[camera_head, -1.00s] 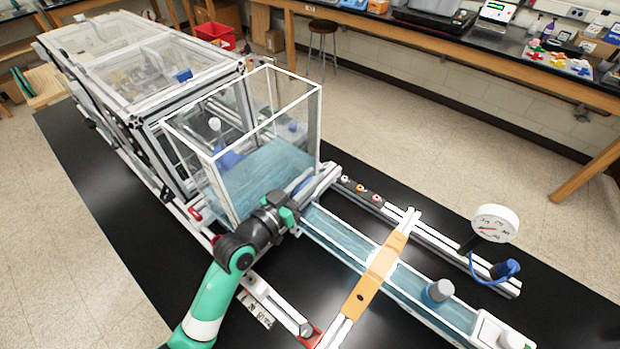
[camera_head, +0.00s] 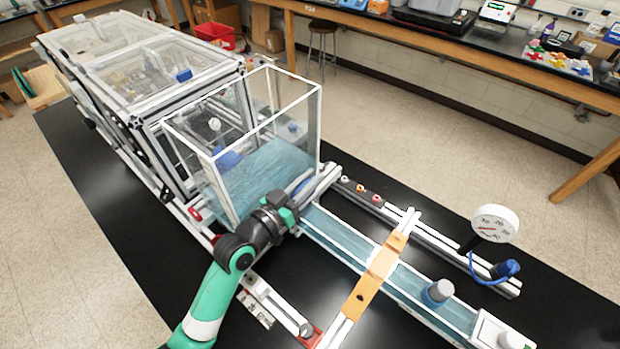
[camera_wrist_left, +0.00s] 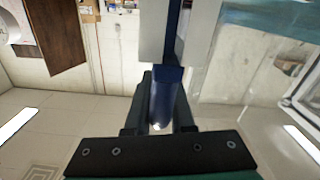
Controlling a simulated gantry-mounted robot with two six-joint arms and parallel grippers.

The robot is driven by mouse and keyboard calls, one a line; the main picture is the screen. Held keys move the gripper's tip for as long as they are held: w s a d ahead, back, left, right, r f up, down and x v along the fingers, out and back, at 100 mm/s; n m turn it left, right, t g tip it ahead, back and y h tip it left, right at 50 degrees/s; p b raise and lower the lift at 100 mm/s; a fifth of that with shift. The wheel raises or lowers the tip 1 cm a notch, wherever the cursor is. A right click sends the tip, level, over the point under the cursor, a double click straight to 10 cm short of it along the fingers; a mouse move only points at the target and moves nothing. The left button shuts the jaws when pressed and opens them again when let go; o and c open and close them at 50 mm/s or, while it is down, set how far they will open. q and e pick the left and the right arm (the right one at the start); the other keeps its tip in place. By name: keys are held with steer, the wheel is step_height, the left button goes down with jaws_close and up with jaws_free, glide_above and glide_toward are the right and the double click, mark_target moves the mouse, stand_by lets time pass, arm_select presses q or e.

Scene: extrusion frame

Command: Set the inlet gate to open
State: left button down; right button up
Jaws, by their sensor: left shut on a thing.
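My left gripper (camera_head: 290,213) is at the front of the clear water tank (camera_head: 318,135), where the water channel (camera_head: 345,237) begins. In the left wrist view its dark fingers (camera_wrist_left: 162,108) are shut on a blue bar (camera_wrist_left: 168,76), which I take to be the inlet gate's handle. A blue rounded part (camera_head: 303,184) shows beside the gripper at the tank's base. The arm and gripper hide most of the gate, so I cannot tell its position from the head view. My right gripper is in neither view.
An orange bridge piece (camera_head: 368,285) crosses the channel. A grey cylinder (camera_head: 438,292) stands in the channel. A round dial gauge (camera_head: 494,223) and a blue fitting (camera_head: 508,268) are at the right. The black tabletop (camera_head: 105,215) is clear at the left.

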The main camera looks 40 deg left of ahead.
arm_select(q)
steer(key=shift+r, duration=0.15)
step_height(320, 180, up, 5)
steer(key=p, duration=0.4)
steer(key=shift+p, duration=0.3)
steer(key=c, duration=0.8)
jaws_free()
steer(key=shift+f, duration=0.25)
steer(key=s+d, duration=0.1)
steer(key=s, duration=1)
steer(key=shift+s, duration=0.3)
steer(key=shift+d, duration=0.1)
